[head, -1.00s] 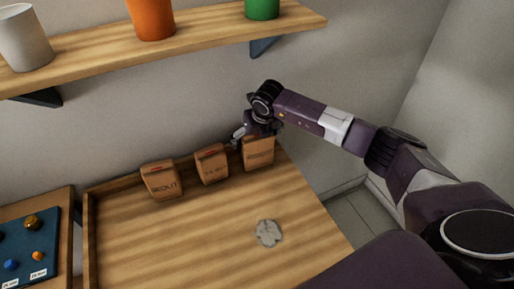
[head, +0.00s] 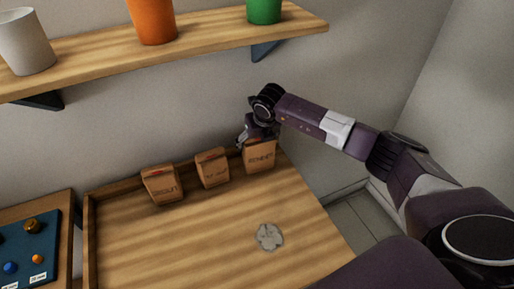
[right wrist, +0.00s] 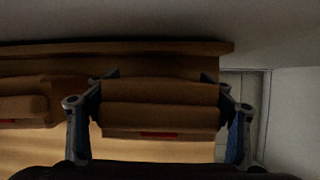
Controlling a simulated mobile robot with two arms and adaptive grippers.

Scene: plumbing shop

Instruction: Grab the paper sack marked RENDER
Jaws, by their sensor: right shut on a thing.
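The paper sack marked RENDER (head: 260,157) is a brown sack at the right end of a row of three, upright at the back of the wooden table. My right gripper (head: 258,137) comes down on its top from above. In the right wrist view the right gripper's (right wrist: 160,110) two fingers are shut on the sack's folded top (right wrist: 160,95), one at each side, with a red patch on the sack. The sack still appears to be at the table surface; I cannot tell whether it touches. My left gripper is not in view.
Two similar sacks, one (head: 212,168) in the middle and one marked GROUT (head: 162,184), stand to the left. A grey blotch (head: 269,237) lies on the table (head: 190,245). A shelf (head: 190,40) with cups hangs above. A blue board (head: 22,245) is at left.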

